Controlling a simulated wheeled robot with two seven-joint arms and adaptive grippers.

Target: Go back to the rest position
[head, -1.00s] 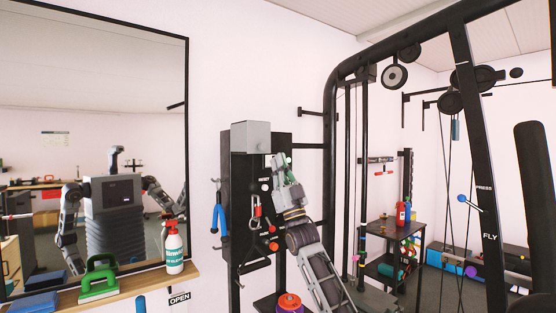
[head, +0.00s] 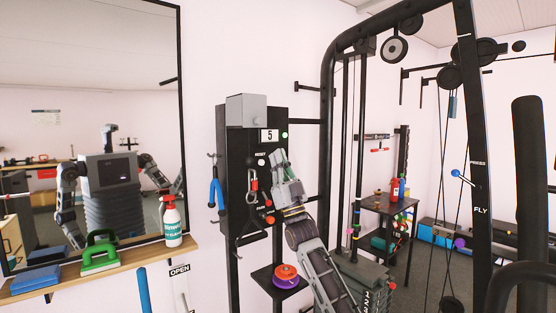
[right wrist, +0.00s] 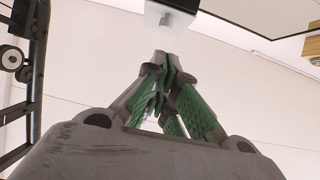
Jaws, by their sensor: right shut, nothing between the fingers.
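My right gripper (head: 277,156) is in front of the black panel (head: 236,165) with its fingers pointing up. It is just below the number display (head: 269,135), which reads 5, and is apart from it as seen from the head. In the right wrist view the green-padded fingers (right wrist: 166,60) meet at their tips with nothing between them. My right arm rises from the bottom of the head view. My left gripper is not directly in view; the mirror (head: 100,60) shows only a reflection of me.
Red and purple discs (head: 286,277) sit on a small black shelf beside my right forearm. A wooden ledge (head: 150,259) at left holds a spray bottle (head: 171,221) and a green-handled block (head: 100,252). The black gym frame (head: 328,130) stands close on the right.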

